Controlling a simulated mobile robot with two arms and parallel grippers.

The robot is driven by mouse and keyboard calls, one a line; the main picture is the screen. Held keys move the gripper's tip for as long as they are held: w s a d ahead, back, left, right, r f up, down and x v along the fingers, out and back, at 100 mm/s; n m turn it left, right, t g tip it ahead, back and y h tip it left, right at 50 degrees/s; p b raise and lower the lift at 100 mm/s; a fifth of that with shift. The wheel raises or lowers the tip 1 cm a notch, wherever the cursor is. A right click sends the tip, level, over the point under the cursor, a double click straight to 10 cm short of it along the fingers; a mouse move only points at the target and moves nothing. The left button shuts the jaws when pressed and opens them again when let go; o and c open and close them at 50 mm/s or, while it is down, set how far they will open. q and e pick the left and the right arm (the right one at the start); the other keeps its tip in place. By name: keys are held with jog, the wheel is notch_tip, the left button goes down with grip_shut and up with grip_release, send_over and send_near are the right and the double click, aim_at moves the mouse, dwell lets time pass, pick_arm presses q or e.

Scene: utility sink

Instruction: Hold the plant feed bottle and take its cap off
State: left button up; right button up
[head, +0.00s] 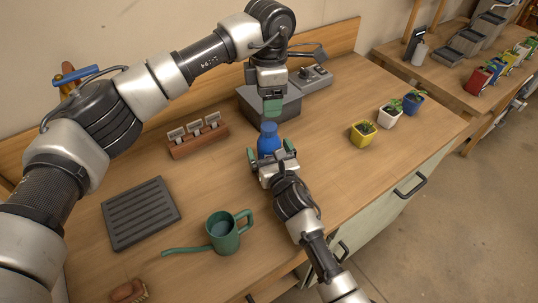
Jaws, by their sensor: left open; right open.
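The blue plant feed bottle (268,145) stands upright on the wooden bench, with its darker blue cap (268,127) on top. My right gripper (270,153) is open, low at the near side of the bottle. Its green-padded fingers are spread to the bottle's left and right; I cannot tell whether they touch it. The bottle's lower part is hidden by this gripper. My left gripper (272,107) is open and empty, pointing down above the cap, with a small gap seeming to lie between them.
A grey sink unit (254,111) stands behind my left gripper. A wooden rack with labels (199,141), a grey ridged tray (139,214), a green watering can (224,236) and a brush (128,291) lie to the left. Yellow (363,137), white (388,120) and blue (413,106) plant pots stand right.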

aim_at(269, 126)
jog(key=c, duration=1.4)
pick_arm(q)
jog(key=shift+m, duration=0.3)
pick_arm(e)
grip_shut()
pick_arm(q)
jog(key=m, duration=0.4)
jog(key=shift+m, duration=0.4)
jog(key=m, duration=0.6)
jog(key=shift+m, duration=0.3)
jog(key=m, duration=1)
jog(key=shift+f, duration=4)
jog(key=shift+c, duration=0.2)
